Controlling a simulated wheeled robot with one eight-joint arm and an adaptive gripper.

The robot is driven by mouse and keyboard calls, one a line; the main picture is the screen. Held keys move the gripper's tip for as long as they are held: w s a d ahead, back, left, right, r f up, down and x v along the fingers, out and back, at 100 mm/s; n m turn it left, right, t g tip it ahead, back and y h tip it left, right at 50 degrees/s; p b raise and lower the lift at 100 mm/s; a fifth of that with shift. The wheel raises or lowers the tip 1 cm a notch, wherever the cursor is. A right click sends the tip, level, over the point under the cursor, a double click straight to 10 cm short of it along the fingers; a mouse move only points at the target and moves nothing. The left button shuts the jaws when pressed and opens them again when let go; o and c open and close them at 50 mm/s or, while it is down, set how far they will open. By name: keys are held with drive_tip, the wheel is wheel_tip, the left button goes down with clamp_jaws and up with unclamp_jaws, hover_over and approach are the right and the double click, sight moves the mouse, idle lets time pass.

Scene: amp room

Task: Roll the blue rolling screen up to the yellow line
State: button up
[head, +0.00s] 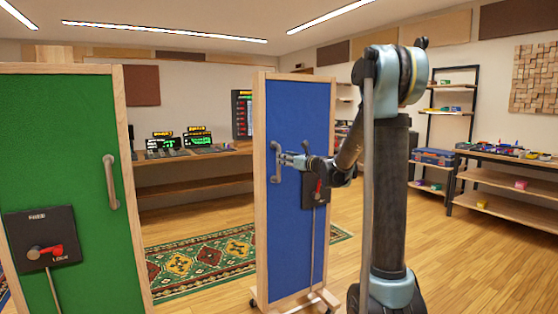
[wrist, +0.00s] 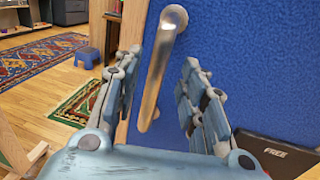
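The blue rolling screen (head: 298,120) stands upright in a wood frame on casters, mid-picture in the head view. Its blue panel (wrist: 250,70) fills the right of the wrist view. A vertical metal handle (head: 275,161) is on its left side. My gripper (head: 285,159) is at this handle. In the wrist view the handle (wrist: 160,75) stands between the spread fingers of my gripper (wrist: 160,66), with gaps on both sides. A black lock plate (head: 308,192) with a red lever is partly behind my arm. The word FREE shows on the plate (wrist: 275,153). No yellow line is visible.
A green screen (head: 65,120) with its own handle and lock plate stands close at left. A patterned rug (head: 205,262) lies behind the screens. A desk with electronics (head: 190,150) is at the back; shelves (head: 500,180) stand right. A blue stool (wrist: 88,57) shows left in the wrist view.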

drive_tip(key=shift+x, duration=2.35)
clamp_jaws()
